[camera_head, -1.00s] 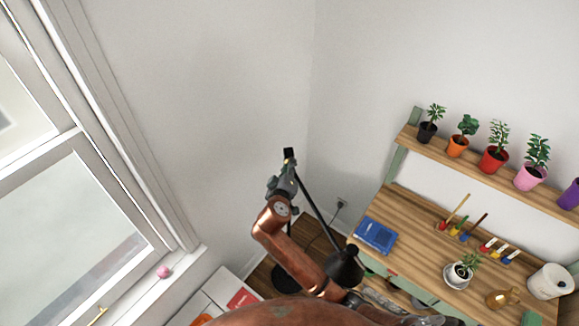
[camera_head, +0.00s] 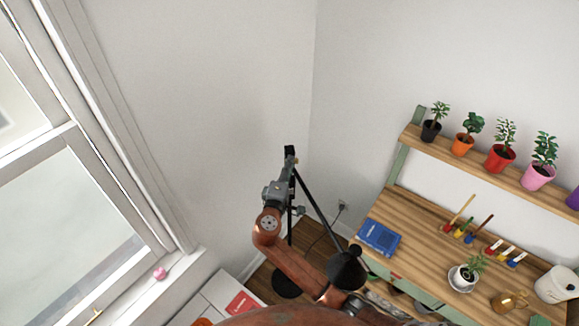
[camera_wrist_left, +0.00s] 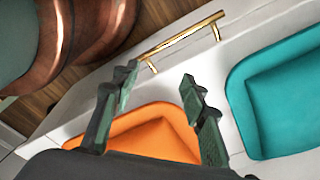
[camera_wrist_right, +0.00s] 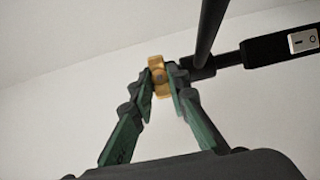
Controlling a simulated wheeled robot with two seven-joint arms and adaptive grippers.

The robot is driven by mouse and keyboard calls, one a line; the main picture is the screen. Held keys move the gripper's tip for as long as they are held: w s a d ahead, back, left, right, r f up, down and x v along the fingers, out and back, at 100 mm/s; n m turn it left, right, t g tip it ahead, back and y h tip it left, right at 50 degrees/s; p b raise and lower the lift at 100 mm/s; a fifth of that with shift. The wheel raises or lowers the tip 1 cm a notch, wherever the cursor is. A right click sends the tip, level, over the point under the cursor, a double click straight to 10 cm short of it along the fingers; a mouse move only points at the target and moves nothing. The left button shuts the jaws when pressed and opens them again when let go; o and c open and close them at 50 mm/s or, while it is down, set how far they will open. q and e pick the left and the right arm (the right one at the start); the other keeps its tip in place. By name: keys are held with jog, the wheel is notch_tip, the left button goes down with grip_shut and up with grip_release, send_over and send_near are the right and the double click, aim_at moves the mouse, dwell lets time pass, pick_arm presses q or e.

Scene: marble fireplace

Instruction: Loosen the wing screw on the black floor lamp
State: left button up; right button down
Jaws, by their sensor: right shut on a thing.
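The black floor lamp (camera_head: 319,206) stands near the room corner, with its dark shade (camera_head: 347,270) hanging low on the right and its round base (camera_head: 286,283) on the floor. My right gripper (camera_head: 290,166) is at the top of the lamp. In the right wrist view, my right gripper (camera_wrist_right: 160,80) is shut on the gold wing screw (camera_wrist_right: 159,62), beside the joint of the black rod (camera_wrist_right: 208,35). The fingers partly cover the screw. My left gripper (camera_wrist_left: 158,80) is open and empty in the left wrist view; it does not show in the head view.
A wooden desk (camera_head: 400,225) with a blue book (camera_head: 379,238) and small plants stands to the right of the lamp. A window (camera_head: 75,220) is on the left.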

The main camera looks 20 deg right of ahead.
dwell(0.5)
jog(key=c, duration=1.8)
grip_release()
jog(key=shift+c, duration=0.2)
jog(key=v, duration=1.2)
jog(key=shift+f, duration=0.1)
